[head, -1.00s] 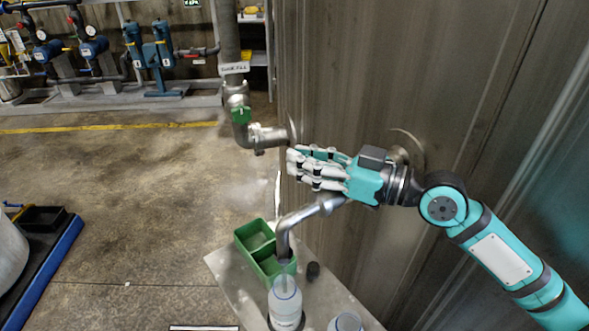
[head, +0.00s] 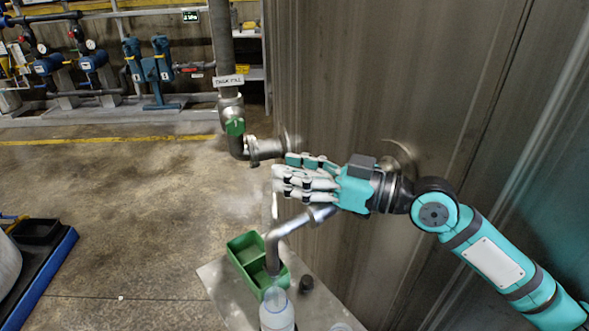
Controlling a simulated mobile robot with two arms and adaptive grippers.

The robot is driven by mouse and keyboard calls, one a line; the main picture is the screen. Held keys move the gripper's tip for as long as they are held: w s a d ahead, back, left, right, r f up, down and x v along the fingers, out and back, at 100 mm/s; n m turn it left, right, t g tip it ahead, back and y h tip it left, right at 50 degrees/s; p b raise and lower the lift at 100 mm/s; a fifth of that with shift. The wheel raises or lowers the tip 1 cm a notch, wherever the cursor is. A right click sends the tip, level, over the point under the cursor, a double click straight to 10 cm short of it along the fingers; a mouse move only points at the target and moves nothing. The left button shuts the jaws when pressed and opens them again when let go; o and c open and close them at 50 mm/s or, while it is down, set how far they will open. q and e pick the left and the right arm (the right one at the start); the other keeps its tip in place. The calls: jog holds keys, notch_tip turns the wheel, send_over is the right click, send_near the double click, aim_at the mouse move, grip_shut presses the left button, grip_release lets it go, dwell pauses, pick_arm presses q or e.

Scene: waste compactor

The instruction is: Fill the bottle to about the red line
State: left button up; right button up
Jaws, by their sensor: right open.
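A pale, translucent bottle (head: 277,314) with a bluish rim stands at the bottom of the view, under the mouth of a bent metal spout (head: 290,228). Its lower part is cut off by the picture edge, and I cannot see a red line or the liquid level. My right gripper (head: 290,181), a teal and white hand, is just above the spout's upper end by the metal wall. Its fingers are partly curled, and it is open. The hand hides whatever is behind it. My left gripper is not in view.
A green divided bin (head: 246,244) and a small black cap (head: 306,284) sit on the metal shelf (head: 228,300) by the bottle. Another clear container (head: 341,327) is cut off at the bottom edge.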

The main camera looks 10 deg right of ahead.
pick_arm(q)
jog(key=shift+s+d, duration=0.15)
pick_arm(e)
jog(key=v, duration=1.2)
jog(key=shift+f, duration=0.15)
